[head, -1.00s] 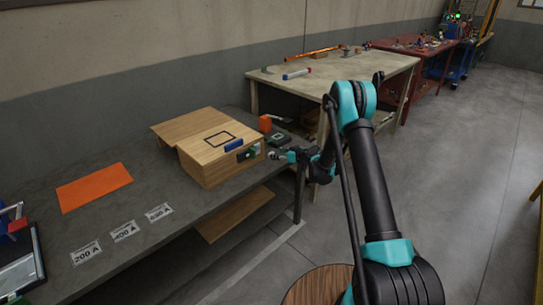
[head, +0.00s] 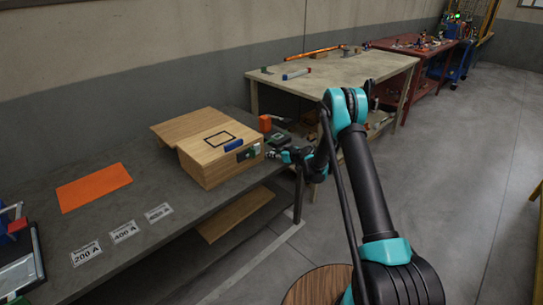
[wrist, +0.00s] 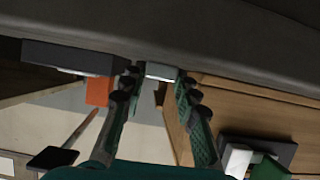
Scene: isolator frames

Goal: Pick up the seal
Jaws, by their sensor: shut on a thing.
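My gripper (head: 272,156) is at the bench edge, just right of the wooden box's front in the head view. In the wrist view, my gripper (wrist: 157,84) has its two dark green ribbed fingers on either side of a small pale grey piece (wrist: 160,71), which appears to be the seal. The fingers are shut on it, and they hide its sides. The piece is too small to make out in the head view.
The wooden box (head: 207,166) has a blue handle (head: 233,145) and a dark fitting with green (head: 246,154). An orange block (head: 265,123) and a dark device (head: 280,139) stand behind my gripper. Paper labels (head: 124,232) and an orange sheet (head: 94,187) lie left on the grey bench.

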